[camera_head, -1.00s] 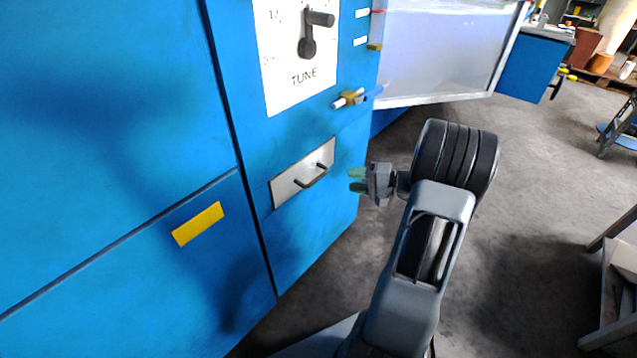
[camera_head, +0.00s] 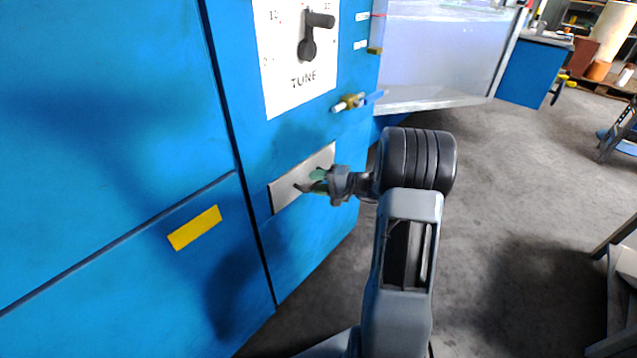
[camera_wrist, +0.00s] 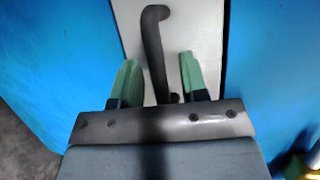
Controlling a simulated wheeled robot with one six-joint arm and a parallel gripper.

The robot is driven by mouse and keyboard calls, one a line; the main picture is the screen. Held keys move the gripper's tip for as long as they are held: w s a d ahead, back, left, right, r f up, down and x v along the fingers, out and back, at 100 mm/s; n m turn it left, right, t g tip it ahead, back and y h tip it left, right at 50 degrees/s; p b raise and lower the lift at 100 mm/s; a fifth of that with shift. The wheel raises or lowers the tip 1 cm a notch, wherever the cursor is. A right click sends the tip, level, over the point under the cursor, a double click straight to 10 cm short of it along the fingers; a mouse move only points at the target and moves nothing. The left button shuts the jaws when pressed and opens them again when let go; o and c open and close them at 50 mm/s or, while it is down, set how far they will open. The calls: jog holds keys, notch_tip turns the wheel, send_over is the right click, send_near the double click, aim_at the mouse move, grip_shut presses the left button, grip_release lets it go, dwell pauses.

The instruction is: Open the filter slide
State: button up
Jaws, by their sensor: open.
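The filter slide shows as a pale metal plate (camera_head: 285,192) set in the blue cabinet front, with a dark bar handle (camera_head: 301,187) on it. In the head view my gripper (camera_head: 318,181) is in front of the plate and hides most of the handle. In the wrist view the dark handle (camera_wrist: 153,50) runs between the two green fingers of my gripper (camera_wrist: 158,80), nearer the left one. The fingers are open and apart. Whether either finger touches the handle cannot be told. The plate (camera_wrist: 200,30) looks flush with the cabinet.
A TUNE panel with a dark lever (camera_head: 308,45) is above the plate. A brass fitting with a blue-tipped rod (camera_head: 352,102) sticks out above my gripper. A clear-walled tank (camera_head: 440,50) stands behind at right. The grey floor (camera_head: 510,190) right of my arm is open.

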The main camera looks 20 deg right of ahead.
jog(key=shift+c, duration=0.5)
grip_shut()
